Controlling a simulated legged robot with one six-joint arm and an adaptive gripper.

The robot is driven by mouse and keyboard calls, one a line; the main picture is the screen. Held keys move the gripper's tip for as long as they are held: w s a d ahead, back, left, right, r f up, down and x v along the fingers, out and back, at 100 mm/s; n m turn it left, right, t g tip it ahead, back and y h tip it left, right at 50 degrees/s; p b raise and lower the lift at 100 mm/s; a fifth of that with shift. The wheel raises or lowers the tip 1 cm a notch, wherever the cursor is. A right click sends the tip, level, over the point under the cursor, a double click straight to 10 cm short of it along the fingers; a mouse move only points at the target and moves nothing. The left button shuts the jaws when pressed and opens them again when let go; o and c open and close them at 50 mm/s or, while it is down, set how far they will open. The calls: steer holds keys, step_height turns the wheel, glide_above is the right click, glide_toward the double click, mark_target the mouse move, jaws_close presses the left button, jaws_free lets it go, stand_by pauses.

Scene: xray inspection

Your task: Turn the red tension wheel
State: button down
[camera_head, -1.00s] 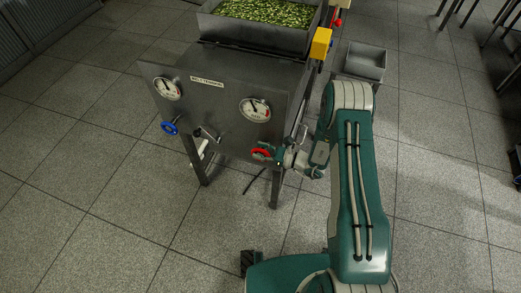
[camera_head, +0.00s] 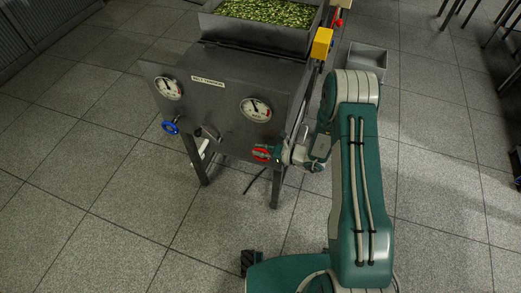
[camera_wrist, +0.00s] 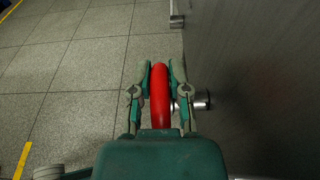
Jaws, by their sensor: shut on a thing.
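The red tension wheel (camera_head: 262,154) sits low on the right of the steel panel, under the right gauge. In the wrist view the wheel (camera_wrist: 160,95) appears edge-on as a red rim, with its metal shaft running right to the panel. My gripper (camera_wrist: 161,72) has one finger on each side of the rim and is shut on it. In the head view my gripper (camera_head: 276,155) reaches the wheel from the right and hides part of its right side.
The steel panel (camera_head: 212,118) carries a left gauge (camera_head: 168,87), a right gauge (camera_head: 256,109), a blue wheel (camera_head: 171,127) and a small handle (camera_head: 210,133). A hopper of green pieces (camera_head: 265,12) is above. A grey bin (camera_head: 367,60) stands behind my arm. Floor in front is clear.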

mark_target(260, 148)
steer(key=h, duration=0.1)
steer(key=g+h, duration=0.1)
steer(key=shift+w+a+h, duration=0.2)
steer(key=shift+a+h, duration=0.1)
steer(key=shift+a, duration=0.05)
steer(key=h, duration=0.1)
steer(key=g+h, duration=0.1)
steer(key=h, duration=0.1)
steer(key=shift+w+a+f, duration=0.15)
steer(key=shift+a+f, duration=0.05)
steer(key=shift+a, duration=0.15)
steer(key=shift+w+a+f+g+h, duration=0.1)
steer(key=shift+f+g+h, duration=0.2)
steer(key=shift+h, duration=0.65)
steer(key=shift+a+f+g+h, duration=0.1)
steer(key=shift+g+h, duration=0.35)
steer(key=shift+h, duration=0.55)
steer(key=shift+w+a+f+g+h, duration=0.1)
steer(key=shift+f+g+h, duration=0.2)
steer(key=shift+h, duration=0.65)
steer(key=shift+h, duration=0.4)
steer(key=c, duration=0.7)
jaws_free()
steer(key=shift+o, duration=0.5)
steer(key=shift+a+f+g, duration=0.1)
steer(key=shift+a+g, duration=0.05)
steer(key=shift+g, duration=0.1)
steer(key=shift+s, duration=0.1)
steer(key=v, duration=1.2)
steer(key=shift+a, duration=0.1)
